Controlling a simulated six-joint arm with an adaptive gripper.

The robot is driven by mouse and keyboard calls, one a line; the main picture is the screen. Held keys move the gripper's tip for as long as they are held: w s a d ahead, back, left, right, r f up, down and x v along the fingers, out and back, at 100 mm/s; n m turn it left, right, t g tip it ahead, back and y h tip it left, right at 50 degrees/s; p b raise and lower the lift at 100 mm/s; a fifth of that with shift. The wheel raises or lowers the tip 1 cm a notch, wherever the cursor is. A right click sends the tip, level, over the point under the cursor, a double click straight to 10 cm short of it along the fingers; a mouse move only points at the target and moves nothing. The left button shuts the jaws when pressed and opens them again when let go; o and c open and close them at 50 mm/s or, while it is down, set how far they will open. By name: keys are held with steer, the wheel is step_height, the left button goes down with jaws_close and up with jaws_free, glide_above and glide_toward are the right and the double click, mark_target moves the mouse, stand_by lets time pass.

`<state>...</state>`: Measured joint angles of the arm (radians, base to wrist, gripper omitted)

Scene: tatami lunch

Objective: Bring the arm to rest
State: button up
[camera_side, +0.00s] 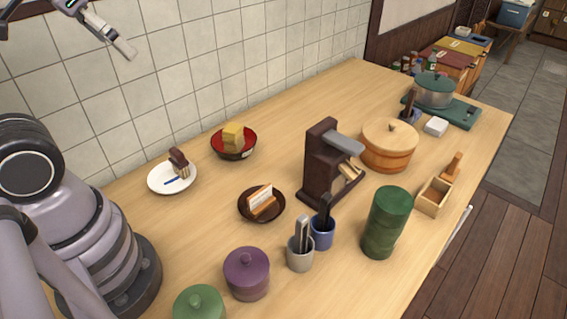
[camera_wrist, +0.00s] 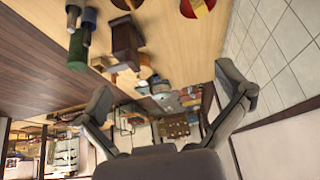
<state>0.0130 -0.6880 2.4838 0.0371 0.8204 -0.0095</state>
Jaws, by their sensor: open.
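My gripper (camera_side: 98,26) is raised high at the top left of the side view, in front of the tiled wall and well above the counter. Part of it is cut off by the picture's upper edge. In the wrist view my gripper (camera_wrist: 165,98) shows two fingers spread wide apart, with nothing between them. It touches nothing that I can see. The wooden counter (camera_side: 330,110) lies below it, and the wrist view sees the counter tilted at the top.
A white plate (camera_side: 153,182) and a red bowl (camera_side: 219,150) with food stand nearest the wall. A dark plate (camera_side: 245,212), brown wooden stand (camera_side: 318,165), green canister (camera_side: 386,222), round wooden tub (camera_side: 388,148) and lidded pots (camera_side: 246,273) cover the counter. The air around my gripper is clear.

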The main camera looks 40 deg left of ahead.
steer(key=shift+s+d+f, duration=0.1)
steer(key=shift+s, duration=0.5)
steer(key=shift+s+d+f, duration=0.1)
steer(key=shift+s, duration=0.5)
stand_by(0.3)
